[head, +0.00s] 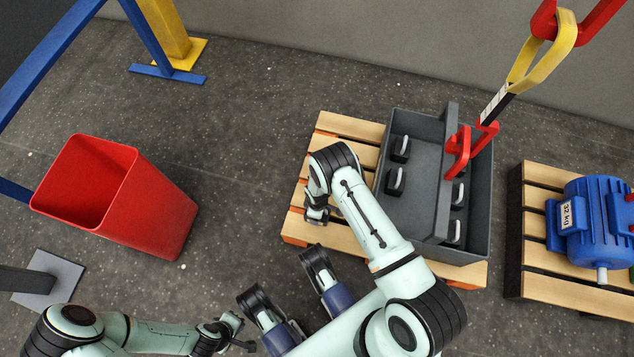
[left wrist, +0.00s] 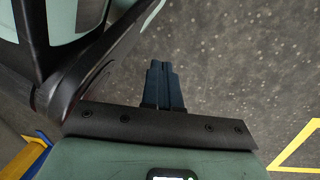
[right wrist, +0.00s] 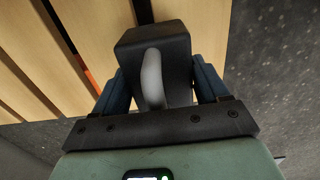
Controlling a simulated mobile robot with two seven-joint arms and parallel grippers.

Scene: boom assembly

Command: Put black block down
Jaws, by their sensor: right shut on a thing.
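The black block (right wrist: 165,40) with a curved grey handle (right wrist: 152,80) is between the two fingers of my right gripper (right wrist: 160,68), which is shut on it. The block is over or on the slats of a wooden pallet (right wrist: 75,50); I cannot tell whether it touches them. In the head view, my right gripper (head: 318,212) is at the left side of the pallet (head: 300,228), and the block is mostly hidden there. My left gripper (left wrist: 163,85) is shut and empty, its fingers together. It also shows low in the head view (head: 240,338), above the floor.
A grey crate (head: 470,245) on the pallet holds several black blocks with handles. A red hook (head: 460,150) on a yellow sling hangs over it. A blue motor (head: 590,220) sits on another pallet at right. A red bin (head: 150,215) stands left. Floor between is clear.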

